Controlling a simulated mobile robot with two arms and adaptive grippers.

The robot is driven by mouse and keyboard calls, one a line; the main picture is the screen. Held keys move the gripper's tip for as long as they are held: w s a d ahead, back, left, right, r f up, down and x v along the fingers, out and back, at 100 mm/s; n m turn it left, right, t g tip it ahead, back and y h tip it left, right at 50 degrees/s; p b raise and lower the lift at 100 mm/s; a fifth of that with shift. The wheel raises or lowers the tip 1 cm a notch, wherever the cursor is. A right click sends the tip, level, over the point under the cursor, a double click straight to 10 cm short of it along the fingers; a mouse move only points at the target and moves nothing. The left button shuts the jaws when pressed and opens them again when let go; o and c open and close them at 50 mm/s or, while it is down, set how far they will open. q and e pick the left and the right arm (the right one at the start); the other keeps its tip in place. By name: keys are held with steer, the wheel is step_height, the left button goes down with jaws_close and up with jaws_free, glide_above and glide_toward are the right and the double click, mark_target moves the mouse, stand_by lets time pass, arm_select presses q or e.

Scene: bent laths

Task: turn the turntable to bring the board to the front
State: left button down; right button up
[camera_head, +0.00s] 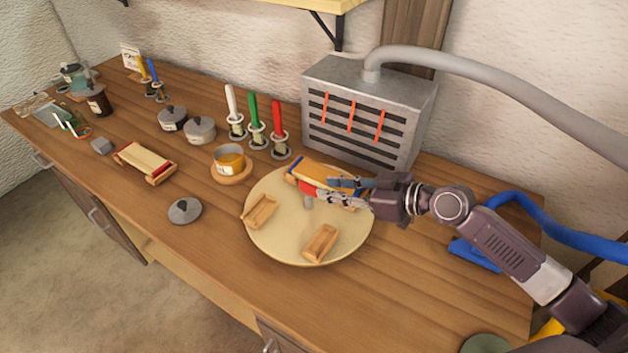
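A round pale turntable (283,245) lies on the wooden workbench. A board (322,172) with a blue end lies at the turntable's back edge, partly hidden by my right gripper. Two small wooden blocks or trays, one at the left (261,211) and one at the front (321,243), also sit on the turntable. My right gripper (322,188) reaches in from the right over the back of the turntable, beside the board. My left gripper is not in view.
A grey slotted heater box (349,88) with a hose stands behind the turntable. White, green and red candles (254,118) and an amber cup (229,160) stand behind left. A grey lid (184,211) lies left. A blue item (474,254) lies right. The front bench is clear.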

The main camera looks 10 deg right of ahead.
mark_target(316, 187)
steer(key=p+x, duration=0.2)
steer(key=x, duration=0.4)
steer(key=shift+a+r, duration=0.1)
steer(key=shift+a, duration=0.15)
steer(key=shift+w+a+f, duration=0.15)
steer(key=shift+w+f, duration=0.1)
steer(key=shift+a, duration=0.1)
steer(key=shift+c, duration=0.4)
jaws_close()
